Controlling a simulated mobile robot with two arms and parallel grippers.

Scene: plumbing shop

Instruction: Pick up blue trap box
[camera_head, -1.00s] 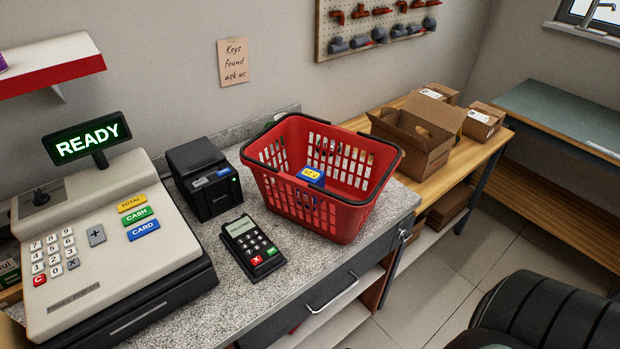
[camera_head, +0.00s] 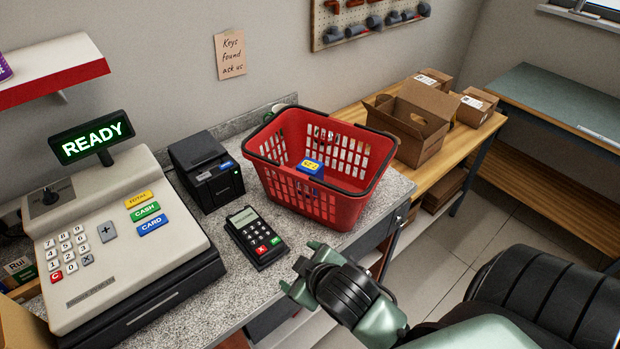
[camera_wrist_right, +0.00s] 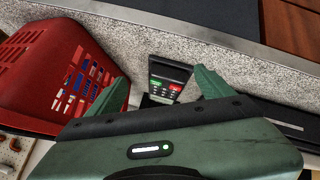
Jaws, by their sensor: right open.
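The blue trap box (camera_head: 311,168), with a yellow label on top, lies inside the red basket (camera_head: 335,205) on the counter. In the right wrist view, blue (camera_wrist_right: 79,80) shows through slots in the basket's wall. My right gripper (camera_head: 300,270) is open and empty, in front of the basket, near the counter's front edge. In the right wrist view its two fingers (camera_wrist_right: 160,88) are spread apart, with the card terminal beyond them and the basket to the left. My left gripper is not in view.
The card terminal (camera_head: 254,236) stands left of the basket, with a black printer (camera_head: 206,172) behind it and a cash register (camera_head: 115,235) further left. An open cardboard box (camera_head: 420,125) stands on the wooden bench at right.

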